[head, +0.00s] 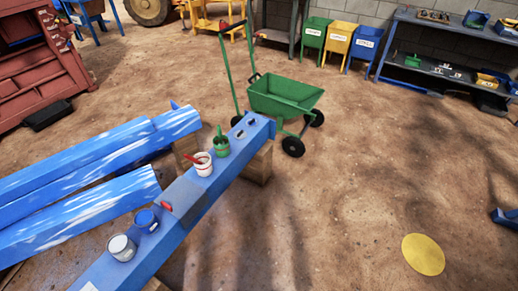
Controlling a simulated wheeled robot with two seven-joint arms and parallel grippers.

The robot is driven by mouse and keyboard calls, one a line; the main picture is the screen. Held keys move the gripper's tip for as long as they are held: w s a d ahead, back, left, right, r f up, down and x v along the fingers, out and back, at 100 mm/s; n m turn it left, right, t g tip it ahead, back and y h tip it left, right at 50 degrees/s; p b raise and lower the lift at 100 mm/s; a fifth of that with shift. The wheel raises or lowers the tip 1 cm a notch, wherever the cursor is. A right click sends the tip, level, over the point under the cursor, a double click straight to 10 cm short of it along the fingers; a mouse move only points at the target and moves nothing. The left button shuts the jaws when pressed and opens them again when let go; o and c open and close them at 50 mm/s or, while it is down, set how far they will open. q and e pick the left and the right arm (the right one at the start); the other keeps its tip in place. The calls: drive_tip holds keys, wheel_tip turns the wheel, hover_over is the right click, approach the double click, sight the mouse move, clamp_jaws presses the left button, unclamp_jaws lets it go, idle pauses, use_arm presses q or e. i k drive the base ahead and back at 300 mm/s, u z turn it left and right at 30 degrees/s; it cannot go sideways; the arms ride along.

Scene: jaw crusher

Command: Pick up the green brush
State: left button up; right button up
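A green brush (219,131) stands handle up in a green can (222,148). The can sits on a long blue beam (200,192) that runs from the lower left to the centre. The brush's lower end is hidden inside the can. Neither of my grippers can be made out in the head view.
A green cart (285,96) stands just behind the beam's far end. Blue painted beams (80,160) lie at left. Open dirt lies right, with a yellow disc (423,254).

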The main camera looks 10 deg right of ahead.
sight(219, 132)
drive_tip(key=z, duration=0.75)
drive_tip(key=k, duration=0.95)
drive_tip(key=z, duration=0.5)
drive_tip(key=i, duration=1.25)
drive_tip(key=u, duration=1)
drive_tip(key=i, duration=1.15)
drive_tip(key=u, duration=1.6)
drive_tip(key=i, duration=0.45)
drive_tip(key=u, duration=0.4)
